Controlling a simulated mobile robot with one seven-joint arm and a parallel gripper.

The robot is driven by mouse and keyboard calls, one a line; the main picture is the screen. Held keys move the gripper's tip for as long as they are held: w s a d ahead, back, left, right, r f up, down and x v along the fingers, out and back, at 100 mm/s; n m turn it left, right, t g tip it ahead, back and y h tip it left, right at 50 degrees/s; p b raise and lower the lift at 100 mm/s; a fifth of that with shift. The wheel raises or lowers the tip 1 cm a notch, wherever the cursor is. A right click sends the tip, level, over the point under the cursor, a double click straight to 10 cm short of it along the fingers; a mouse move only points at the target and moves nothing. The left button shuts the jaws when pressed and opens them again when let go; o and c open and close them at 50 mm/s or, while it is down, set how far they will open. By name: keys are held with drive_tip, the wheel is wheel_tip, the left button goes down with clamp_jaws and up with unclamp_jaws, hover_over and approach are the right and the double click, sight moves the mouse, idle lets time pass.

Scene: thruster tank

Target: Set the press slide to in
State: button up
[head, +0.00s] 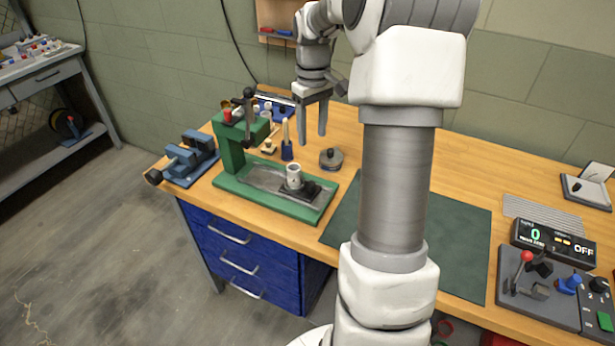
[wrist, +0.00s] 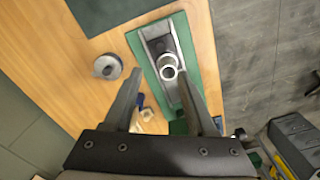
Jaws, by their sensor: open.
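The green press (head: 238,150) stands on the wooden bench, with a dark lever on top. Its base carries a grey channel with the dark press slide (head: 308,192). A pale hollow cylinder (head: 293,176) stands upright on the slide, toward the right end of the base and clear of the press head. In the wrist view the slide (wrist: 159,46) and cylinder (wrist: 168,68) show from above. My gripper (head: 311,130) is open and empty, pointing down above the bench behind the press base. In the wrist view its fingers (wrist: 160,88) appear apart, touching nothing.
A round grey object (head: 330,159) and a blue holder (head: 287,151) stand behind the press base. A blue vise (head: 190,160) is at the left bench end. A dark green mat (head: 460,235) lies right; a control panel (head: 550,290) stands beyond it.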

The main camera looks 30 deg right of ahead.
sight(311, 182)
wheel_tip(311, 182, down, 16)
drive_tip(key=shift+r+b, duration=0.15)
drive_tip(key=shift+b, duration=0.4)
clamp_jaws()
drive_tip(key=shift+a, duration=0.1)
idle(1.1)
